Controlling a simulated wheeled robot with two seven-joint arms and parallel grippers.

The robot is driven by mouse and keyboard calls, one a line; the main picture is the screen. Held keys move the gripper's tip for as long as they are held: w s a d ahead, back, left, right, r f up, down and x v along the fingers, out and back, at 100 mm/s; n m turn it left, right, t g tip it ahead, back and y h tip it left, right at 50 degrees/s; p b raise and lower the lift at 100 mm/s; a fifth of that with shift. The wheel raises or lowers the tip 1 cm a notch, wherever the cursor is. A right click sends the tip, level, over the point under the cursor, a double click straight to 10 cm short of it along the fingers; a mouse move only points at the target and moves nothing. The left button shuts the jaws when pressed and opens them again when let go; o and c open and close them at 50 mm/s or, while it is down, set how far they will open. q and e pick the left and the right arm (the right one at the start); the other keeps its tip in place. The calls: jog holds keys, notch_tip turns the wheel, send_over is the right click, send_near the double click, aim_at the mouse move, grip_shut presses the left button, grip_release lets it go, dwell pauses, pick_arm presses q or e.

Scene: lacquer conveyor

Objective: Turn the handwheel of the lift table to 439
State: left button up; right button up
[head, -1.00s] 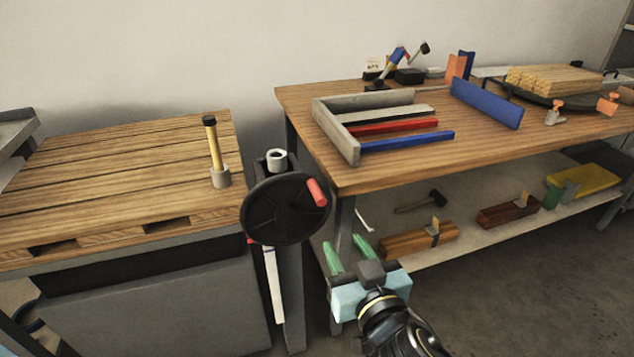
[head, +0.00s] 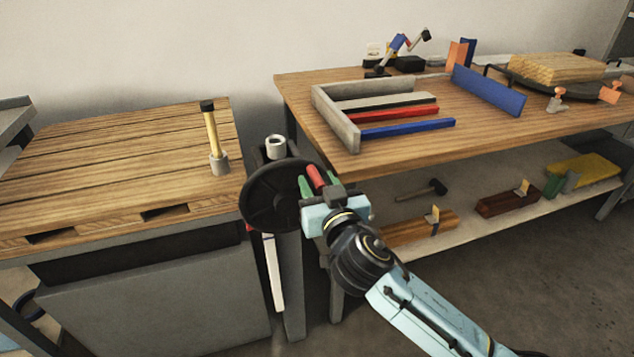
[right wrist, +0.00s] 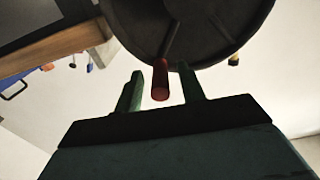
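The black handwheel (head: 262,195) stands on a grey post at the right side of the lift table (head: 125,150). Its red handle (head: 316,178) sticks out at the wheel's right side. My right gripper (head: 319,184) is open at the handle, with one green finger on each side of it. In the right wrist view the handle (right wrist: 160,80) stands between the two fingers (right wrist: 161,90), with gaps showing on both sides, below the wheel's dark disc (right wrist: 190,25). A white scale strip (head: 273,272) hangs below the wheel; I cannot read a value. My left gripper is not in view.
A yellow-handled tool (head: 213,138) stands in a grey holder on the slatted table top. A wooden workbench (head: 400,150) stands close on the right, with a grey frame and coloured strips on top. Its lower shelf (head: 470,220) holds wooden planes and a mallet.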

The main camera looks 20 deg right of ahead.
jog(key=shift+w, duration=0.65)
jog(key=shift+c, duration=0.4)
grip_shut()
